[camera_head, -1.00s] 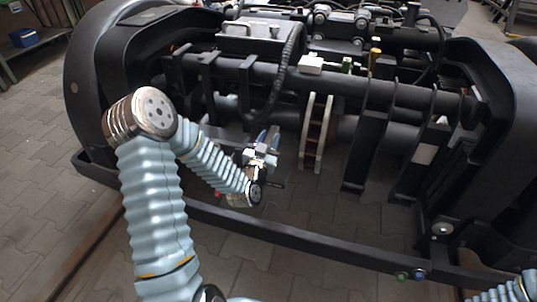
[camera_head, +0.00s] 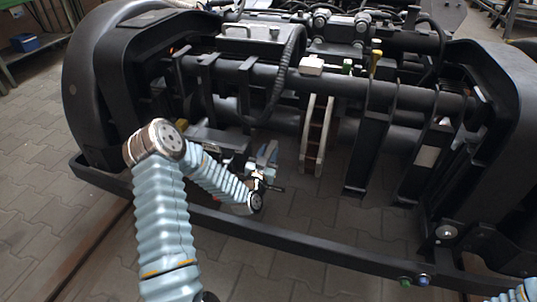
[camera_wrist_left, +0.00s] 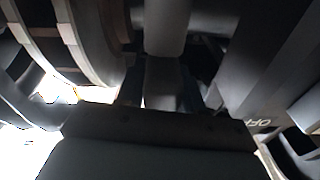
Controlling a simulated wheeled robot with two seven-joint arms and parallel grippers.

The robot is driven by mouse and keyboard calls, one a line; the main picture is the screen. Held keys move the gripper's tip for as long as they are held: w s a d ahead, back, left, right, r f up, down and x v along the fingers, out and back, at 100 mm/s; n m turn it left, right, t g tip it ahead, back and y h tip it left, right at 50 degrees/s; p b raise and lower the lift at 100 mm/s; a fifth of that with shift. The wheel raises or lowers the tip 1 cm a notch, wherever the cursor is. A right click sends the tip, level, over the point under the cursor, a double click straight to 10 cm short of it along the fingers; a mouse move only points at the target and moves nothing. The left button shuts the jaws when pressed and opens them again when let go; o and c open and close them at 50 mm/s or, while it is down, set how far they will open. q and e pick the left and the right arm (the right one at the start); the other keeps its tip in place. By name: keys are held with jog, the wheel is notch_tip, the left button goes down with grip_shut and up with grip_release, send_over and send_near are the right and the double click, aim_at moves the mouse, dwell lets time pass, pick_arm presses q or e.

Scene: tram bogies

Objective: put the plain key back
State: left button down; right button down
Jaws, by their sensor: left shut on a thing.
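My left gripper (camera_head: 267,153) reaches low into the front of the bogie, left of the pale upright disc. In the left wrist view its fingers (camera_wrist_left: 163,90) are shut on a grey, plain-faced block, which I take to be the plain key (camera_wrist_left: 164,78). My right gripper is out of view.
The pale disc (camera_head: 316,135) stands close right of the gripper. A dark box (camera_head: 218,138) is just left of it. A black frame bar (camera_head: 290,238) runs across the front.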

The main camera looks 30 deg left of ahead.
pick_arm(q)
jog(key=c, duration=0.7)
grip_release()
jog(key=shift+f, duration=0.1)
jog(key=shift+r, duration=0.25)
jog(key=v, duration=1.2)
jog(key=shift+p, duration=0.3)
